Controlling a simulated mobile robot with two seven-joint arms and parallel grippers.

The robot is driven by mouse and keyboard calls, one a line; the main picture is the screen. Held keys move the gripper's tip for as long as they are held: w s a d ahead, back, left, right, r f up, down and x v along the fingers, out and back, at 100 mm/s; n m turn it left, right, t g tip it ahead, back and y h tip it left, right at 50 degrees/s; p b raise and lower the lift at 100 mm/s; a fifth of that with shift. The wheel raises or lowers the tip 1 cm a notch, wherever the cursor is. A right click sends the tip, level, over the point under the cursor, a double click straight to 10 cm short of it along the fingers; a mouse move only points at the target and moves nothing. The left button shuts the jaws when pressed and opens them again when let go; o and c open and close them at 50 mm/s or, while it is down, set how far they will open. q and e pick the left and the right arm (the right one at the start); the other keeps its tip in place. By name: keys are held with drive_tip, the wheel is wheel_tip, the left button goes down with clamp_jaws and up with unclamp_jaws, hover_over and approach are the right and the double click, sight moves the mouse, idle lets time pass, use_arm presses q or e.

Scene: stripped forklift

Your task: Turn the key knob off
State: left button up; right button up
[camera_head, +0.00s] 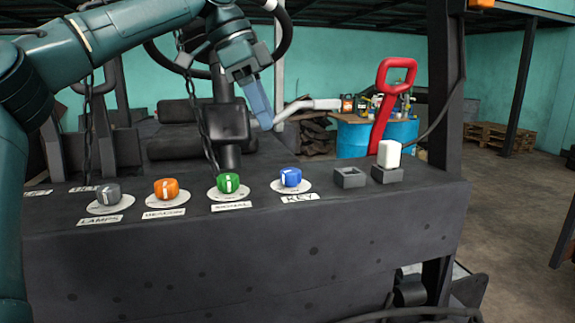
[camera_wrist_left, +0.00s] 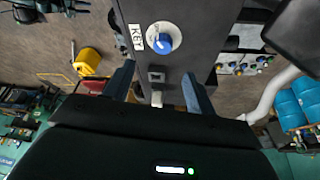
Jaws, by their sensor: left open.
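The key knob (camera_head: 291,177) is blue with a white mark, on a round white plate above a "KEY" label (camera_head: 299,198) on the dark panel. In the left wrist view the blue knob (camera_wrist_left: 164,43) lies ahead of the fingertips, with the KEY label (camera_wrist_left: 136,37) at its left. I cannot tell its exact setting. My left gripper (camera_head: 264,118) hangs above and behind the knob, apart from it. In the wrist view its two fingers (camera_wrist_left: 158,72) are spread wide with nothing held between them. My right gripper is not in view.
Grey (camera_head: 108,194), orange (camera_head: 166,189) and green (camera_head: 229,184) knobs stand left of the key knob. An empty square socket (camera_head: 349,177) and a white block (camera_head: 389,154) on a socket stand right. A red handle (camera_head: 392,90) rises behind. Chains hang near my arm.

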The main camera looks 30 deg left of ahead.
sight(291, 170)
use_arm(q)
drive_tip(key=x, duration=1)
drive_tip(key=shift+w+a+f, duration=0.1)
drive_tip(key=shift+w+f, duration=0.1)
drive_tip(key=shift+f, duration=0.05)
drive_tip(key=shift+c, duration=0.6)
drive_tip(key=c, duration=0.9)
drive_tip(key=shift+r+n, duration=0.1)
drive_tip(key=shift+n, duration=0.2)
drive_tip(key=n+y, duration=0.1)
drive_tip(key=n, duration=0.1)
drive_tip(key=n+t, duration=0.1)
drive_tip(key=n, duration=0.2)
drive_tip(key=shift+s+t+y, duration=0.1)
drive_tip(key=shift+t+y, duration=0.2)
drive_tip(key=shift+y, duration=0.1)
drive_tip(key=n, duration=0.2)
drive_tip(key=n+y, duration=0.1)
drive_tip(key=n, duration=0.1)
drive_tip(key=n+y, duration=0.1)
drive_tip(key=n, duration=0.1)
drive_tip(key=shift+d, duration=0.3)
drive_tip(key=shift+n, duration=0.3)
